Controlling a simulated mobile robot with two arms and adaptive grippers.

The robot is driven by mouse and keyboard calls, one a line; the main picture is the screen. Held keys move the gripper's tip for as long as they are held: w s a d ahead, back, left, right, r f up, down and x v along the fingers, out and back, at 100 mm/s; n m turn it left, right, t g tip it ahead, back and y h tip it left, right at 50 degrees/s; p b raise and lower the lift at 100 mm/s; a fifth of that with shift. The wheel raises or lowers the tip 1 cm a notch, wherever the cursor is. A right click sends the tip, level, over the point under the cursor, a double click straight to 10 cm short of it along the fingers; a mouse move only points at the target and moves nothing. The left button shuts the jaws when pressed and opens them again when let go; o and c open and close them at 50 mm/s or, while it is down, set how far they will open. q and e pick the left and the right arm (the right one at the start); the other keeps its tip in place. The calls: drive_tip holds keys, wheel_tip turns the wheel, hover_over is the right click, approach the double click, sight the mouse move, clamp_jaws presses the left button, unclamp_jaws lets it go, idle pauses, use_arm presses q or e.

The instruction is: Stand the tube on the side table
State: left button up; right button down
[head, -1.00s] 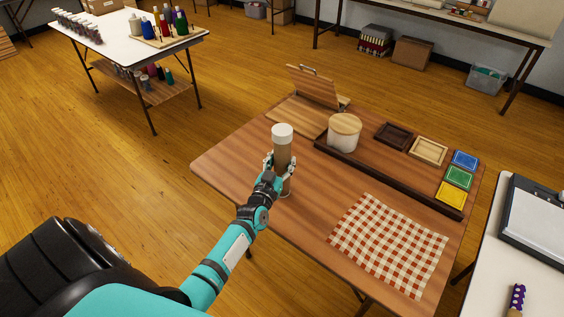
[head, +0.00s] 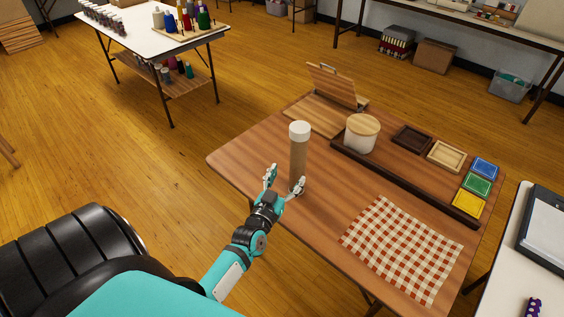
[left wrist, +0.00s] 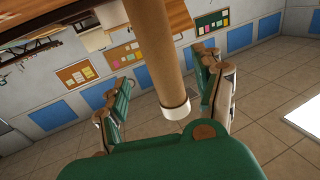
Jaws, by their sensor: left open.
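The tube (head: 299,158) is a tall brown cylinder with a white cap. It stands upright on the wooden side table (head: 240,155), near the table's left part. My left gripper (head: 283,182) is open, just in front of the tube, with its fingers spread and apart from it in the head view. In the left wrist view the tube (left wrist: 158,60) extends between the spread fingers, its white cap toward the palm; that picture appears upside down. My right gripper is not in view.
A white jar with a wooden lid (head: 361,133), a wooden stand (head: 333,86), small trays (head: 411,139) and coloured pads (head: 477,185) stand behind and right of the tube. A red checked cloth (head: 400,245) lies at the front. The table's left corner is clear.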

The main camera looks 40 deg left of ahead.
use_arm(q)
drive_tip(key=shift+v, duration=1.6)
drive_tip(key=s+d+f+m+g+h, duration=0.2)
drive_tip(key=s+d+g+h, duration=0.15)
drive_tip(key=d, duration=0.25)
drive_tip(key=s+d+f+m+g+h, duration=0.2)
drive_tip(key=s+d+g, duration=0.2)
drive_tip(key=d, duration=0.3)
drive_tip(key=s+d+g+y, duration=0.1)
drive_tip(key=s+g, duration=0.6)
drive_tip(key=s, duration=0.8)
wheel_tip(320, 180, down, 27)
drive_tip(key=s, duration=0.2)
drive_tip(key=s+a+f+m+g, duration=0.1)
drive_tip(key=s+a+f+g, duration=0.1)
drive_tip(key=s+f, duration=1.2)
drive_tip(key=shift+s+a, duration=0.35)
drive_tip(key=shift+s, duration=0.5)
